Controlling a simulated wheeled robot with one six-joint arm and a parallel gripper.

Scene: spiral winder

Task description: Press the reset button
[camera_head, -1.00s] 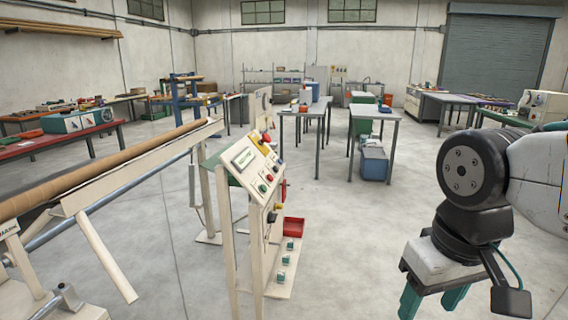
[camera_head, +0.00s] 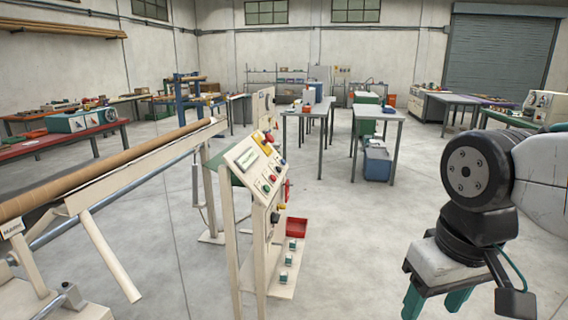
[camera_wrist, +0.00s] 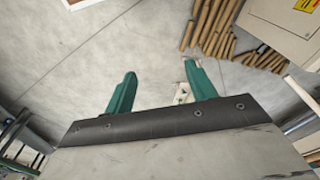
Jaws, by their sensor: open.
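A slanted control panel (camera_head: 247,170) stands on a cream post frame left of the picture's middle in the head view. It carries a small display and several coloured buttons, including red buttons (camera_head: 272,177) and a green button (camera_head: 266,188). Which of them is the reset button I cannot tell; any labels are too small to read. My gripper (camera_head: 436,303) is at the lower right, well apart from the panel, pointing down. In the wrist view its two green fingers (camera_wrist: 158,90) are spread with nothing between them, above the concrete floor.
A long brown tube (camera_head: 110,163) lies along the winder at the left. A red bin (camera_head: 297,227) and small green-topped items sit on the frame's low shelf. Wrist view shows brown tubes (camera_wrist: 213,25) on the floor. Floor between panel and arm is clear.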

